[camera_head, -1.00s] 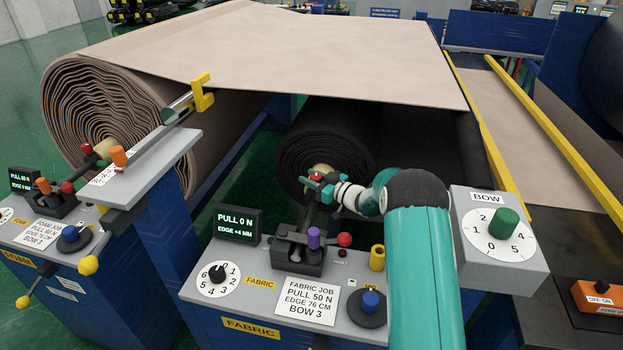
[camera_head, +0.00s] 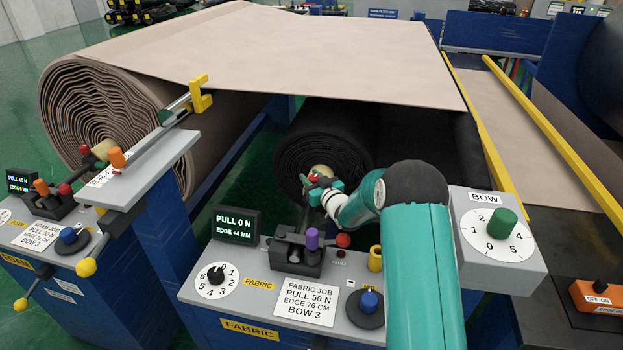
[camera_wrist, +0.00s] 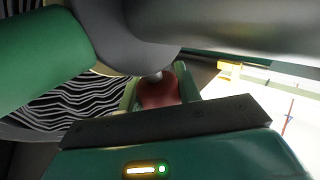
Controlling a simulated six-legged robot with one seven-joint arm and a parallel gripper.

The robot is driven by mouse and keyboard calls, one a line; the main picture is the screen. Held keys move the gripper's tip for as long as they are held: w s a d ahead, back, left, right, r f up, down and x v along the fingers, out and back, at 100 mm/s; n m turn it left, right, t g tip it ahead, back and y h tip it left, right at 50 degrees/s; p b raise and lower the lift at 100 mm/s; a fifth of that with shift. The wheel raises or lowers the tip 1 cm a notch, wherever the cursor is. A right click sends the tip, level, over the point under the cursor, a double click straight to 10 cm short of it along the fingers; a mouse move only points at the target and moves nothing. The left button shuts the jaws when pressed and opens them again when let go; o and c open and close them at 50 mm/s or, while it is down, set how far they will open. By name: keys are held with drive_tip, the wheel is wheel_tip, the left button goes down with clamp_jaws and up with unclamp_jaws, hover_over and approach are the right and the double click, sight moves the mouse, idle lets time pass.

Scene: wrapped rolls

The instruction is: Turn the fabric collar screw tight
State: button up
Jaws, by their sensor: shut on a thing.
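The fabric collar screw shows as a red knob (camera_wrist: 158,92) in the wrist view, between my gripper's fingers at the end of the black roll. In the head view my gripper (camera_head: 318,184) is at the roll's core, shut on the red knob, and mostly covers it. The cream-coloured core end (camera_head: 321,171) shows just above my gripper. The black fabric roll (camera_head: 345,135) lies behind it, its wound layers also visible at the left in the wrist view. The fabric station's screen (camera_head: 236,225) reads PULL 0 N, EDGE +4 MM.
The fabric panel carries a numbered dial (camera_head: 216,274), a purple-topped lever (camera_head: 312,240), a red ball knob (camera_head: 343,240) and a blue knob (camera_head: 370,302). The BOW box (camera_head: 497,257) is right of my arm. The beige foam roll (camera_head: 85,120) is at left.

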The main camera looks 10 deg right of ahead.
sight(312, 175)
drive_tip(key=o, duration=1)
drive_tip(key=shift+r, duration=0.15)
drive_tip(key=shift+r, duration=0.35)
wheel_tip(312, 175, up, 3)
drive_tip(key=shift+s+f, duration=0.1)
drive_tip(key=shift+s, duration=0.05)
drive_tip(key=s+r, duration=0.9)
drive_tip(key=s, duration=0.4)
drive_tip(key=shift+s+r, duration=0.15)
drive_tip(key=shift+s, duration=0.25)
